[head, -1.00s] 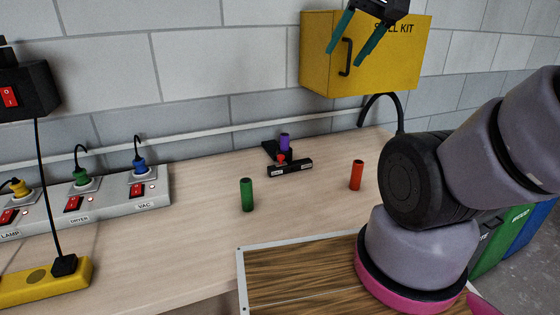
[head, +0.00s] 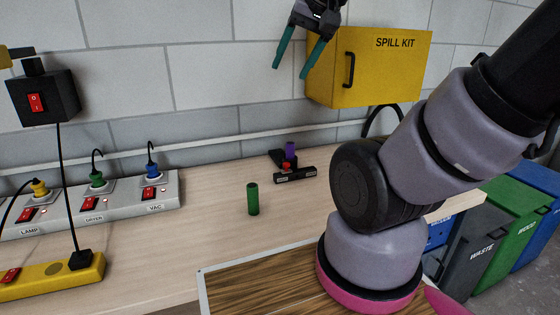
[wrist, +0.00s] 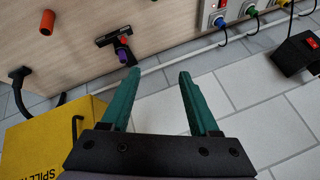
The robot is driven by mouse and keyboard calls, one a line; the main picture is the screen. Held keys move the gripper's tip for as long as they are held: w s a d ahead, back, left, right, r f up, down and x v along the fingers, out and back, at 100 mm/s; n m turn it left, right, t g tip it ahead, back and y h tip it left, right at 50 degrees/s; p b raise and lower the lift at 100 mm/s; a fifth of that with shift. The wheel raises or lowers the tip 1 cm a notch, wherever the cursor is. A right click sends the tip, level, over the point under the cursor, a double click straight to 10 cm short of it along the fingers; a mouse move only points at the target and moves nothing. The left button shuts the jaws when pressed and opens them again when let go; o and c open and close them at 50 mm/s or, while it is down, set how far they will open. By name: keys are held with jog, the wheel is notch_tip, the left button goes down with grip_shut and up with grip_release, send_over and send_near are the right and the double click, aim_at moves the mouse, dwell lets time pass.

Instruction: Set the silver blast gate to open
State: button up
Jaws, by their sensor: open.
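I cannot make out a silver blast gate in either view. My gripper (head: 291,72) is open and empty, held in the air in front of the block wall, just left of the yellow spill kit box. In the wrist view, its two green fingers (wrist: 160,72) stand apart with nothing between them. Beyond them lies the bench with a black T-shaped piece (wrist: 120,38) bearing a purple cylinder (wrist: 124,55). The same black piece (head: 294,176) and purple cylinder (head: 290,149) show on the bench in the head view.
The spill kit box (head: 385,75) juts from the wall. A socket strip (head: 130,204), switch box (head: 42,97) and yellow power strip (head: 40,280) are left. Bins (head: 480,245) stand right.

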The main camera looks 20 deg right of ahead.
jog(key=w, duration=0.2)
jog(key=m+g+h, duration=0.2)
jog(key=m+g, duration=0.3)
jog(key=g, duration=0.2)
send_over(286, 163)
notch_tip(286, 163, down, 23)
notch_tip(286, 163, down, 11)
jog(key=shift+f, duration=0.1)
grip_shut()
